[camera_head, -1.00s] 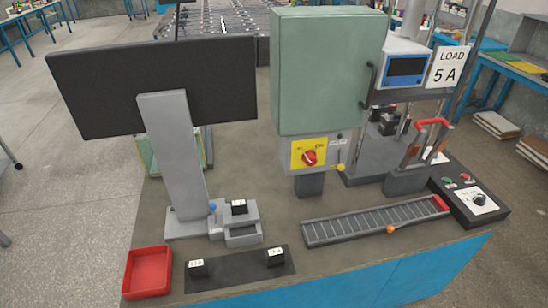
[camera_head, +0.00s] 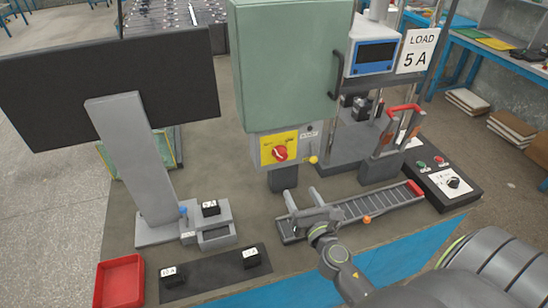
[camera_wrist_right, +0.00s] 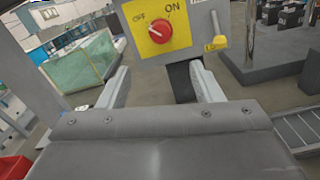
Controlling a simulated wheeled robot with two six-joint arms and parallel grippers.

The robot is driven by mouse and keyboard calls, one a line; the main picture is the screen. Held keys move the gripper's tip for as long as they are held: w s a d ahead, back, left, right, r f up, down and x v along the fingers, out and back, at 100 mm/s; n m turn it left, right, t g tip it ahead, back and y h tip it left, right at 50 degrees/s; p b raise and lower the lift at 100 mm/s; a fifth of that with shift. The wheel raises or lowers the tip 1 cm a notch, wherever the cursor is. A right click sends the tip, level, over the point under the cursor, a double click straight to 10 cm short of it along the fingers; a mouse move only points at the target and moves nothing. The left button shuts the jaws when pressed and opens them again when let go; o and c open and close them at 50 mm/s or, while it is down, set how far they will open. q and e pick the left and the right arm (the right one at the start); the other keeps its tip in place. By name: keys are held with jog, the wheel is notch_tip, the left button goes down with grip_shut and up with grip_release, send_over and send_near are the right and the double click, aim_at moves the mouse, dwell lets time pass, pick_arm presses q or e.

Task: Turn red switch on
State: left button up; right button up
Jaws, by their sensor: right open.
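The red switch (camera_head: 280,153) is a round red knob on a yellow plate (camera_head: 266,149) below the green cabinet. In the right wrist view the red knob (camera_wrist_right: 160,33) sits at the top middle, with OFF at its upper left and ON at its upper right. Its pale mark points towards OFF. My right gripper (camera_head: 303,198) is in front of and below the switch, over the slatted track. In the wrist view its fingers (camera_wrist_right: 160,70) are spread and empty, apart from the knob. My left gripper is not in view.
The green cabinet (camera_head: 285,60) stands above the switch. A yellow-tipped lever (camera_head: 313,160) is just right of the plate. The slatted track (camera_head: 375,205) lies below, with a control box (camera_head: 452,184) at right. A monitor (camera_head: 110,90) stands at left.

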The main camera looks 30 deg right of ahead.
aim_at(283, 158)
jog(key=x, duration=1.6)
jog(key=c, duration=1)
